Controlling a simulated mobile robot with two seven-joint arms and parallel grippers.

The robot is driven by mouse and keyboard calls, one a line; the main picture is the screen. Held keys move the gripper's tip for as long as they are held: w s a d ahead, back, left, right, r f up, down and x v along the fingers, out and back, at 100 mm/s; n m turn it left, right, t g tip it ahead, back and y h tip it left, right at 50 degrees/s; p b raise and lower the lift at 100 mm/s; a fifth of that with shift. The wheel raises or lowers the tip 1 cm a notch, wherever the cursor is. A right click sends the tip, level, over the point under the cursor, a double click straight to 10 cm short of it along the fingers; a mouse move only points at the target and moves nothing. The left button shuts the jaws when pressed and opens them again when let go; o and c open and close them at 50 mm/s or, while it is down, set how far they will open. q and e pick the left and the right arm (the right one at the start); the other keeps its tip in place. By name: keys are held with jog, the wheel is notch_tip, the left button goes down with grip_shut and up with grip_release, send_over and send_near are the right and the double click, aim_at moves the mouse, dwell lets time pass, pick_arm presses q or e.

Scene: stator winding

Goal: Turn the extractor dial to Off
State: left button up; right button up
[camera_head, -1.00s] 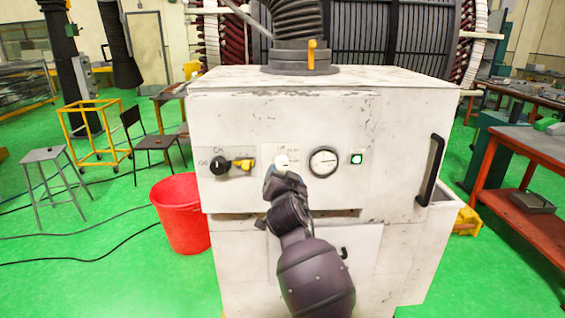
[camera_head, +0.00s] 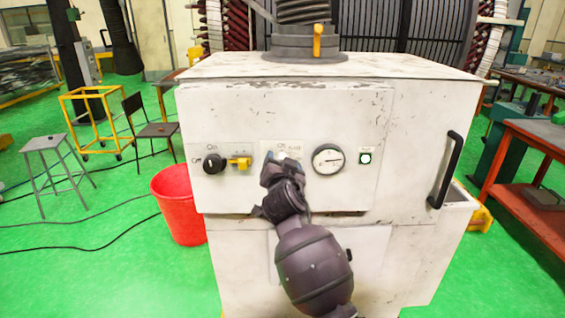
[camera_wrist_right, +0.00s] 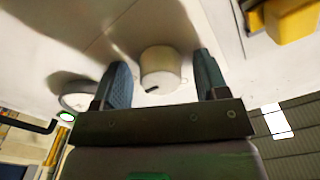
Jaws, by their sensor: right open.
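The white dial (camera_wrist_right: 160,68) with a dark mark on its rim sits on the cabinet's front panel. In the right wrist view it stands between the two fingers of my right gripper (camera_wrist_right: 162,80), with a gap visible on each side. In the head view my right gripper (camera_head: 279,166) is in front of this dial and hides most of it. The gripper is open. A black rotary switch (camera_head: 214,163) with small lettering beside it is to the left on the panel. My left gripper is not in view.
A black door handle (camera_head: 446,170) juts out at the right. A red bucket (camera_head: 178,205) stands at the cabinet's left.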

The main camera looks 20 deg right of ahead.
jog(key=shift+c, duration=0.2)
jog(key=c, duration=0.9)
jog(key=shift+n, duration=0.3)
jog(key=n, duration=0.3)
jog(key=shift+n, duration=0.4)
jog(key=n, duration=0.4)
jog(key=shift+n, duration=0.3)
jog(key=n, duration=0.4)
jog(key=shift+d, duration=0.1)
jog(key=shift+n, duration=2.5)
